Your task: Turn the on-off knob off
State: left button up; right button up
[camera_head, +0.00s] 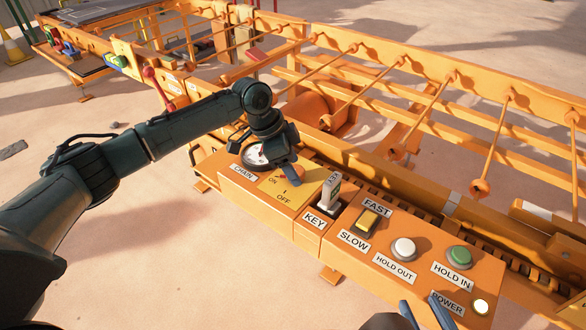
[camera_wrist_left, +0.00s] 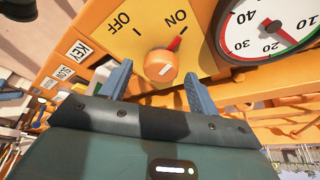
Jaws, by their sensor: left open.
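The on-off knob (camera_wrist_left: 161,65) is a round orange dial with a red pointer on a yellow plate (camera_wrist_left: 136,45). In the left wrist view its pointer is turned toward ON, with OFF to the left. My left gripper (camera_head: 288,171) is open over the yellow plate. In the left wrist view its two blue fingers stand apart, one on each side of the knob; I cannot tell if they touch it. In the head view the gripper hides the knob. My right gripper (camera_head: 428,314) shows at the bottom edge with its blue fingers apart, away from the knob.
A chain gauge (camera_head: 256,154) sits left of the plate. A key switch (camera_head: 328,195) stands up close on its right. Further right are a yellow fast-slow switch (camera_head: 367,220), a white button (camera_head: 403,247) and a green button (camera_head: 459,257). Orange rails run behind.

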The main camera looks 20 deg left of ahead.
pick_arm(q)
jog(key=shift+w+d+f, duration=0.1)
jog(key=shift+d+f, duration=0.05)
jog(key=shift+f, duration=0.25)
jog(key=shift+c, duration=0.2)
jog(key=c, duration=0.9)
